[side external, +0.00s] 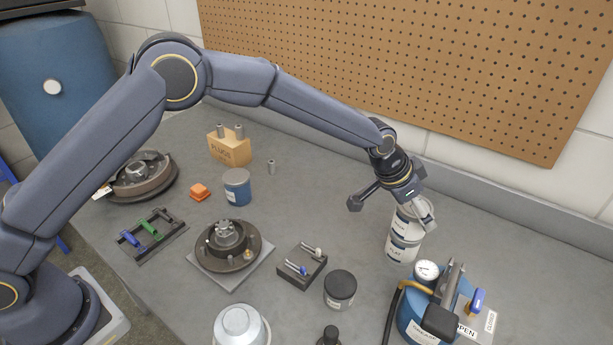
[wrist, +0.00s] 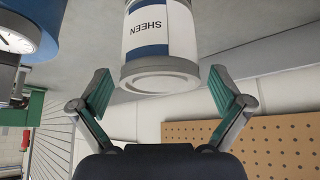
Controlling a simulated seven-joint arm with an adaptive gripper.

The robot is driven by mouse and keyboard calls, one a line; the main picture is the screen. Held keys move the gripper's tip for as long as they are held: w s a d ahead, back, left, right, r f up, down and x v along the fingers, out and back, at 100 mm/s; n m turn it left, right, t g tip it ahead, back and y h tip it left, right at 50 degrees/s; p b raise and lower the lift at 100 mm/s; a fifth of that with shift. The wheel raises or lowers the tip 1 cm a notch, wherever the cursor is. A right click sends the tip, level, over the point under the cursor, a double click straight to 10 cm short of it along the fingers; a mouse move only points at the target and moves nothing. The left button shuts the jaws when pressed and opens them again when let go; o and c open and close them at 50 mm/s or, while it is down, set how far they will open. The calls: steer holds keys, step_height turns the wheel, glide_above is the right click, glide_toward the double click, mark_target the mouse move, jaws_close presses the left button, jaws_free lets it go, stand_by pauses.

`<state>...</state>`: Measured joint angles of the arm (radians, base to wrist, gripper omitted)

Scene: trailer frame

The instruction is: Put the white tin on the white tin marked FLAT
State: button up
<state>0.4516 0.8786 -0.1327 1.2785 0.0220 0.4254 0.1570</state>
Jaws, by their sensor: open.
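The white tin with a blue band and a SHEEN label (wrist: 160,40) is in the wrist view, its rimmed end facing me. In the side view this upper white tin (side external: 401,222) stands on a second white tin (side external: 402,249), roughly lined up with it. The lower tin's label is too small to read surely, and the upper tin hides its top. My gripper (side external: 418,208) is just above the upper tin. In the wrist view my gripper (wrist: 160,82) is open, with one finger on each side of the tin's end and visible gaps between.
A blue tank with a gauge (side external: 426,271) stands close in front of the tins. A dark lidded jar (side external: 340,288), a black block with small levers (side external: 302,265) and a hub on a plate (side external: 230,247) lie to the left. The pegboard wall (side external: 430,70) is behind.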

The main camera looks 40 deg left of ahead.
steer(key=shift+r, duration=0.15)
steer(key=s+a+r+n+y, duration=0.1)
steer(key=s+a+r, duration=0.5)
steer(key=a+r, duration=0.3)
steer(key=s+a+r+n+y, duration=0.1)
steer(key=s+a+r, duration=0.5)
steer(key=a+r, duration=0.25)
steer(key=s+a+n+y, duration=0.1)
steer(key=s+a+n, duration=0.2)
steer(key=s+a, duration=0.5)
steer(key=s+a+n+y, duration=0.1)
steer(key=s+a+n, duration=0.1)
steer(key=s+a, duration=0.6)
steer(key=s, duration=0.6)
steer(key=shift+s+a+f+n, duration=0.15)
steer(key=shift+s+a+n, duration=0.1)
steer(key=shift+s+n, duration=0.15)
